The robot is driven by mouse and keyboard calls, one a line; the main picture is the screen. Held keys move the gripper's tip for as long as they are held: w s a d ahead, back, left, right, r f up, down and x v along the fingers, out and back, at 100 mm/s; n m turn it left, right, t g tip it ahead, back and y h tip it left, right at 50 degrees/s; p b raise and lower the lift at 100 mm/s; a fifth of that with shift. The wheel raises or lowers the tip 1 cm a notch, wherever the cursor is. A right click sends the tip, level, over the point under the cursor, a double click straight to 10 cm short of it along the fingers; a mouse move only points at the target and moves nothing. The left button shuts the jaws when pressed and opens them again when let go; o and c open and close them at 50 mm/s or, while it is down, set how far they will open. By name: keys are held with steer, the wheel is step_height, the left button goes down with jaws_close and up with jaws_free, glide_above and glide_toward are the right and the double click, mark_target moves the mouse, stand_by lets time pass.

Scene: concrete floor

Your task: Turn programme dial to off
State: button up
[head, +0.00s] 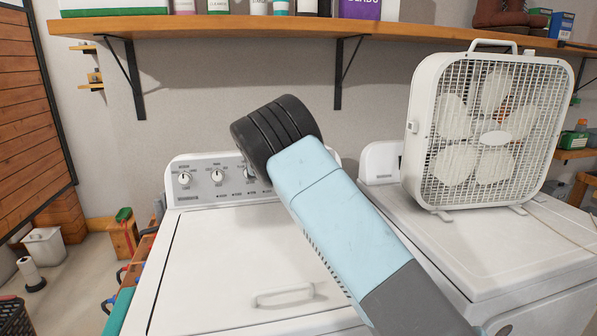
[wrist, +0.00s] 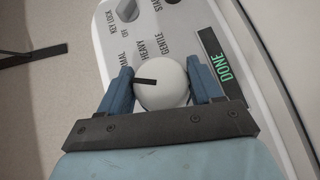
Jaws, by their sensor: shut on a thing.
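The programme dial (wrist: 168,90) is a round white knob with a black pointer line, seen in the wrist view. Its pointer line points to the left of that picture. Labels reading HEAVY and GENTLE lie just beyond it, with a partly hidden label ending in MAL. My gripper (wrist: 160,70) has one blue finger on each side of the dial and is shut on it. In the head view my arm hides the fingers and this dial. The white washer's control panel (head: 201,191) shows there to the left of my arm.
Two other knobs (head: 184,179) (head: 217,175) sit on the panel's left part. A green DONE display (wrist: 221,62) lies right of the dial. A wooden shelf (head: 250,25) hangs above. A white box fan (head: 490,130) stands on the right-hand machine.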

steer(key=n+t, duration=0.1)
steer(key=n, duration=0.1)
steer(key=n+t, duration=0.2)
steer(key=shift+s+f+t+h, duration=0.1)
steer(key=shift+f+t+h, duration=0.1)
steer(key=shift+t+h, duration=0.15)
steer(key=shift+n, duration=0.3)
steer(key=o, duration=0.7)
steer(key=shift+o, duration=1.3)
steer(key=shift+r, duration=0.1)
steer(key=v, duration=1.3)
steer(key=shift+s+a+f, duration=0.25)
steer(key=shift+s, duration=0.05)
